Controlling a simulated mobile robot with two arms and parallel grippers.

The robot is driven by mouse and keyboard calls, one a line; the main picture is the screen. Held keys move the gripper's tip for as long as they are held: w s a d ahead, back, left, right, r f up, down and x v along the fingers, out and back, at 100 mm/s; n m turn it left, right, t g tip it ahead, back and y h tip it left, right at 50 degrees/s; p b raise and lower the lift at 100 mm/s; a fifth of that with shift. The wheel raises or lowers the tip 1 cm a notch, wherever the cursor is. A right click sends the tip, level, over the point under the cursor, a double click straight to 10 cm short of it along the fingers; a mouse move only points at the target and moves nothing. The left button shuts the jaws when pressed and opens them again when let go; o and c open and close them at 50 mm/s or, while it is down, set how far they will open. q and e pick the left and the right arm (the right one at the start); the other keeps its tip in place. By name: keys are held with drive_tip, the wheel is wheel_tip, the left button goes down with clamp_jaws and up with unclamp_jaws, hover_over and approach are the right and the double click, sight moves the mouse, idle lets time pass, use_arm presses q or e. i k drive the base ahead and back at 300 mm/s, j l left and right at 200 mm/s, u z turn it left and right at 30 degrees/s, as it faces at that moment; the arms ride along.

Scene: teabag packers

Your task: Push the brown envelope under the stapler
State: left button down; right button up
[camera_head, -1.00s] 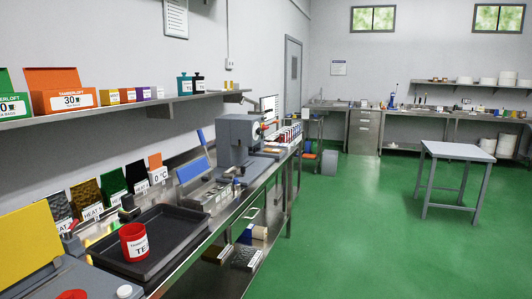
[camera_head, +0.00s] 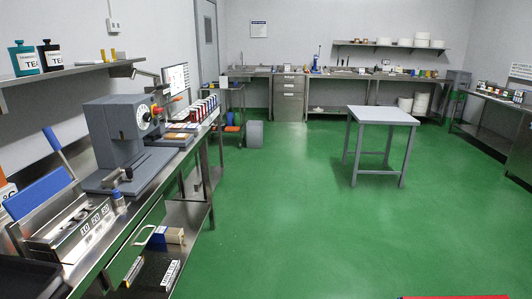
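I cannot make out a brown envelope or a stapler for certain in this view. On the far back bench (camera_head: 335,74) stands a small upright blue object (camera_head: 316,62); it is too small to tell what it is. Neither of my grippers is in view.
A steel bench with a grey machine (camera_head: 128,128) runs along the left. A grey table (camera_head: 382,116) stands alone on the green floor (camera_head: 270,220). A grey bin (camera_head: 254,134) stands near the back. Another bench (camera_head: 492,93) lines the right. The middle floor is clear.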

sight(171, 135)
drive_tip(key=i+l, duration=0.1)
drive_tip(key=i, duration=2.2)
drive_tip(key=j+u, duration=0.05)
drive_tip(key=j, duration=0.1)
